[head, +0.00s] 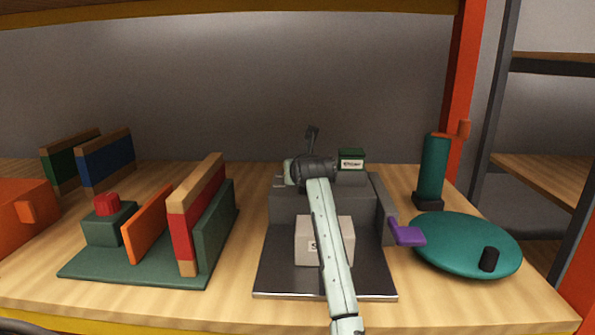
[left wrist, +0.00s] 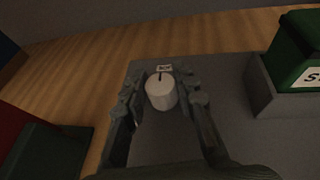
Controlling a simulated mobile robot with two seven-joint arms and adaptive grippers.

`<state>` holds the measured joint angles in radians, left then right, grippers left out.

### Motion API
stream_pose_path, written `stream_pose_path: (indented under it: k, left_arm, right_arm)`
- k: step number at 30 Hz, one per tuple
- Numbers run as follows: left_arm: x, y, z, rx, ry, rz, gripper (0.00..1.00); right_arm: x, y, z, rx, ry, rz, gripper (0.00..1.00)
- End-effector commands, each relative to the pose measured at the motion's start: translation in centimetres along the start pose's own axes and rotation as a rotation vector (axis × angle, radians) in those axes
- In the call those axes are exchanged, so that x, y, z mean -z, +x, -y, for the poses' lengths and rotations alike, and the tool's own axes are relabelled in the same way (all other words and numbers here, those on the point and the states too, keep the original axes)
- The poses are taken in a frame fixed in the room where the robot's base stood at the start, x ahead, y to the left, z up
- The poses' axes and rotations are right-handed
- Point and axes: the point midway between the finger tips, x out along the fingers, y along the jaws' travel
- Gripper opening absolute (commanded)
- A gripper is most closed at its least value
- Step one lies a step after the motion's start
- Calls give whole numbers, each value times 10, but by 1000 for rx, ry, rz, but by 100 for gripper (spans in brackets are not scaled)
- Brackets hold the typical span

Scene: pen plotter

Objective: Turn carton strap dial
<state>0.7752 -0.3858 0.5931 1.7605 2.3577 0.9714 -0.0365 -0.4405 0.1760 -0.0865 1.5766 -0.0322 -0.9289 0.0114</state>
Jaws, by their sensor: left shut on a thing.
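The strapping machine is a dark grey block (head: 287,207) on a dark base plate (head: 277,278). A pale carton (head: 306,236) with a partly hidden label sits at its front, behind my pale left arm. My left gripper (head: 308,170) is at the top left of the block. In the left wrist view, a white round dial (left wrist: 161,93) with a dark pointer line stands on the grey top. My left gripper (left wrist: 163,98) is shut on it, one finger at each side. The gripper hides the dial in the head view. My right gripper is not in view.
A green labelled block (head: 351,158) stands right of the gripper; a purple-ended lever (head: 407,235) juts from the machine's right. Right are a teal turntable (head: 465,240) and a teal cylinder (head: 433,170). Left is a green stand (head: 150,268) with upright panels. An orange post (head: 465,85) stands behind.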

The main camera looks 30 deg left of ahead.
Motion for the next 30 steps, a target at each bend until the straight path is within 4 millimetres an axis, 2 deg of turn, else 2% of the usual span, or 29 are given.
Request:
stream_pose_path:
  k: [3, 4, 9, 20, 23, 30]
  left_arm:
    - [2, 0, 0, -1, 1, -4, 0]
    - [2, 0, 0, -1, 1, -4, 31]
    - [1, 0, 0, -1, 0, -3, 50]
    - [0, -6, 0, -1, 0, -1, 50]
    - [0, -19, 0, -1, 0, 0, 50]
    - [0, -71, 0, -2, 1, 0, 50]
  right_arm:
    - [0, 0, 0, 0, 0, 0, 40]
    - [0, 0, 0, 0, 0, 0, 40]
    - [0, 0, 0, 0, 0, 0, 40]
    - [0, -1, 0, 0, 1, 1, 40]
    - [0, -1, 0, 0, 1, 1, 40]
    - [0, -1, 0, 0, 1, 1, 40]
